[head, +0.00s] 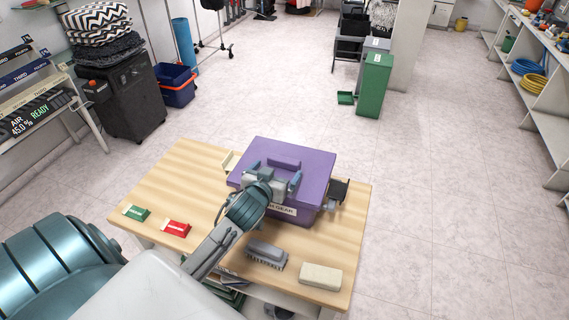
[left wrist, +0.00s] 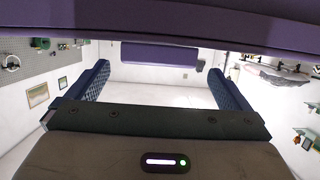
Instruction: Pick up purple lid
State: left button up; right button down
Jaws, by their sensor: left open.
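The purple lid (head: 310,163) sits on a purple bin on the wooden table, with a raised handle (head: 284,162) on its top. The bin's front carries a label that partly reads "GEAR". My left gripper (head: 275,176) is over the lid, just in front of the handle, with its two blue fingers apart. In the left wrist view, the open fingers (left wrist: 156,82) stand on either side of the purple handle (left wrist: 160,54), which lies beyond and between them. I cannot tell whether they touch the lid. My right gripper is not in view.
On the wooden table (head: 180,180) lie a green block (head: 136,212), a red block (head: 177,228), a grey brush (head: 266,254) and a cream block (head: 320,277). A small dark item (head: 339,190) stands right of the bin. The floor right of the table is clear.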

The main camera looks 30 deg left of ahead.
aim_at(282, 164)
pick_arm(q)
jog(key=p+x, duration=0.2)
jog(key=x, duration=0.1)
jog(key=shift+w, duration=0.4)
jog(key=shift+w+a+f, duration=0.15)
jog(key=shift+w+f, duration=0.25)
jog(key=shift+w, duration=0.2)
jog(key=c, duration=0.8)
